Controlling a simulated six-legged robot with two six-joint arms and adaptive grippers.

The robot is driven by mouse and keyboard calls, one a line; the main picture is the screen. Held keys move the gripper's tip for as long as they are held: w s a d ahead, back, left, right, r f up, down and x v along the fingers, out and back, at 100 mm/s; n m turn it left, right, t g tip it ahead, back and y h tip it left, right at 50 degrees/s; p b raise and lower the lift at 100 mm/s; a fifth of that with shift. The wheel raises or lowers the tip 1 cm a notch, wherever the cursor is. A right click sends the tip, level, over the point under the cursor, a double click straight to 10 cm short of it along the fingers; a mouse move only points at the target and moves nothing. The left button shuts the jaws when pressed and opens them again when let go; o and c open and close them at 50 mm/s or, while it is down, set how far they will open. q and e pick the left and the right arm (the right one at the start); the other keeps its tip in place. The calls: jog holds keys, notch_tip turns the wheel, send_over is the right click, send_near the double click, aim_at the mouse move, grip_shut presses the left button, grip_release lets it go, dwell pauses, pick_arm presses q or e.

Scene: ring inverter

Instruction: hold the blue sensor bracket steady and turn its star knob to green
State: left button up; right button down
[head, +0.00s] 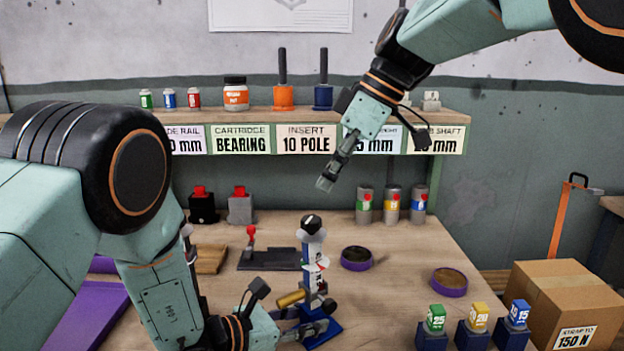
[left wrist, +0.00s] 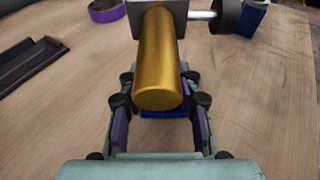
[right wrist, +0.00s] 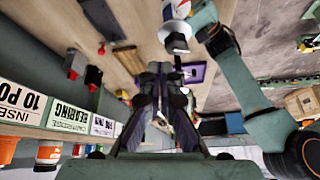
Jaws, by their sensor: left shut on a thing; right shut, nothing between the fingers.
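The blue sensor bracket (head: 322,338) stands on the bench as a post on a blue base, with a black cap on top. A white dial with red marks (head: 316,265) sits partway up it. A brass cylinder (head: 291,298) sticks out to the left, and it looms large in the left wrist view (left wrist: 160,60). A black round knob (left wrist: 226,17) on a metal shaft is beside it; I cannot tell its star shape. My left gripper (head: 312,330) is shut on the bracket's blue lower part, below the cylinder. My right gripper (head: 325,184) is shut and empty, above the post.
Two purple-rimmed round trays (head: 356,259) (head: 449,282) lie to the right. A dark plate with a red-knobbed lever (head: 268,259) lies behind left. Coloured blocks (head: 436,318) and a cardboard box (head: 565,290) stand front right. A shelf (head: 300,116) runs along the back wall.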

aim_at(318, 225)
jog(key=shift+s+d+f+n+g, duration=0.15)
jog(key=shift+f+n, duration=0.3)
jog(key=shift+f, duration=0.35)
jog(key=shift+s+d+f+n+g, duration=0.1)
jog(key=shift+f+n, duration=0.3)
jog(key=shift+f, duration=0.35)
jog(key=shift+s+d+f+n+g, duration=0.15)
jog(key=shift+f+n, duration=0.3)
jog(key=shift+f, duration=0.35)
jog(key=shift+s+a, duration=0.3)
jog(key=shift+a, duration=0.4)
jog(key=shift+s, duration=0.75)
jog(key=shift+d, duration=0.2)
dwell(0.4)
jog(key=shift+d, duration=0.15)
jog(key=shift+d+r, duration=0.1)
jog(key=shift+r, duration=0.1)
jog(key=shift+s+r, duration=0.1)
jog(key=shift+r, duration=2.7)
